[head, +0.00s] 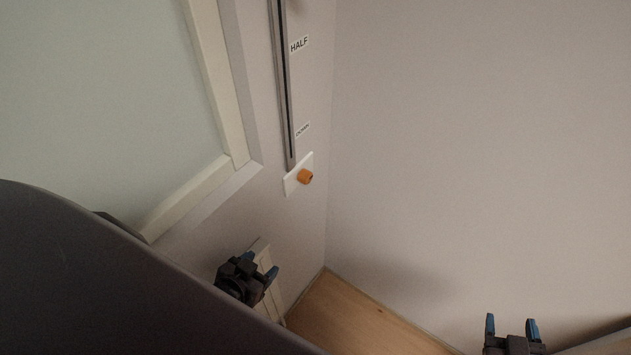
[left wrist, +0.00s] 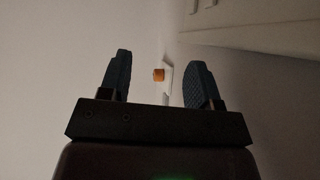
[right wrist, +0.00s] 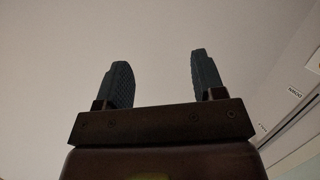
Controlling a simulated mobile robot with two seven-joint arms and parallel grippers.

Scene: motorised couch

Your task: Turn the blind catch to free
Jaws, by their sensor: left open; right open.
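The blind catch is an orange knob (head: 305,177) on a small white plate (head: 291,184), fixed to the wall below a vertical slotted rail (head: 284,90). In the left wrist view the orange knob (left wrist: 159,75) shows between the two fingers, some way beyond them. My left gripper (head: 261,264) is open and empty, below and left of the knob in the head view, apart from it. My right gripper (head: 511,325) is open and empty at the lower right, far from the knob. Which way the catch is set cannot be told.
The rail carries HALF (head: 299,44) and DOWN (head: 302,130) labels. A white-framed pale panel (head: 100,90) is at left. A dark curved surface (head: 90,280) fills the lower left. The right wall (head: 480,140) is bare, and wooden floor (head: 345,315) shows below.

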